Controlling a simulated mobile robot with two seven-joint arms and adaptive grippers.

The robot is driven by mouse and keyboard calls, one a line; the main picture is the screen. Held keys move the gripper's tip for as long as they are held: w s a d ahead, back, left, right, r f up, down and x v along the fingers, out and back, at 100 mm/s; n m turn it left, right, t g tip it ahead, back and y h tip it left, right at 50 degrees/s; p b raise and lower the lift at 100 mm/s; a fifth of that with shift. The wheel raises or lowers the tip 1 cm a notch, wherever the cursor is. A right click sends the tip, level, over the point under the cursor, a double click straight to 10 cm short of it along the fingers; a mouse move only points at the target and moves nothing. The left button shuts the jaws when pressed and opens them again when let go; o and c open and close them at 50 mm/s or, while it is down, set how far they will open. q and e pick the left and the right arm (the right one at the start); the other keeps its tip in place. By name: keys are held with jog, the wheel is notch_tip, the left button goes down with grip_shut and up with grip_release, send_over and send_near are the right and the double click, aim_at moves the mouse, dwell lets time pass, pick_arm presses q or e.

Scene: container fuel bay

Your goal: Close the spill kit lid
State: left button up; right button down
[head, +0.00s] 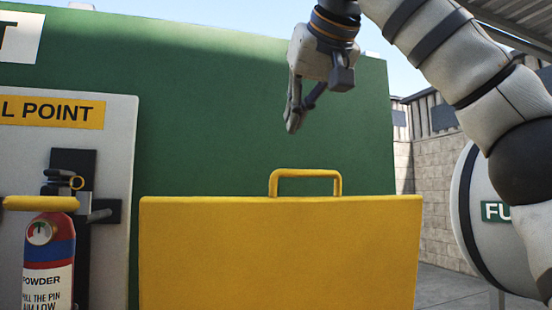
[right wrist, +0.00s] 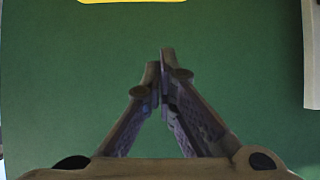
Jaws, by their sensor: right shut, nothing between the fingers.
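The spill kit lid (head: 280,255) is a wide yellow panel standing upright in the lower middle of the head view. A yellow handle (head: 305,173) sticks up from its top edge. The lid's lower part and the box are outside the picture. My right gripper (head: 294,122) is shut and empty, pointing down above the handle and apart from it in the picture; how far it is in depth I cannot tell. In the right wrist view the gripper (right wrist: 163,62) has its fingertips together, and a yellow strip (right wrist: 130,1) shows at the top edge. My left gripper is not in view.
A green container wall (head: 215,110) stands behind the lid. A red powder extinguisher (head: 48,250) hangs on a pale panel at the left. A round white tank end (head: 475,235) stands at the right, partly behind my right arm. Open air surrounds the handle.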

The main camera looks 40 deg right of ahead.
aim_at(290, 172)
jog(key=w+f, duration=0.1)
jog(key=f, duration=0.1)
jog(key=w+f, duration=0.1)
jog(key=f, duration=0.1)
jog(key=w+d+f, duration=0.1)
jog(key=f, duration=0.1)
jog(key=shift+w, duration=0.2)
jog(key=shift+s+f, duration=0.15)
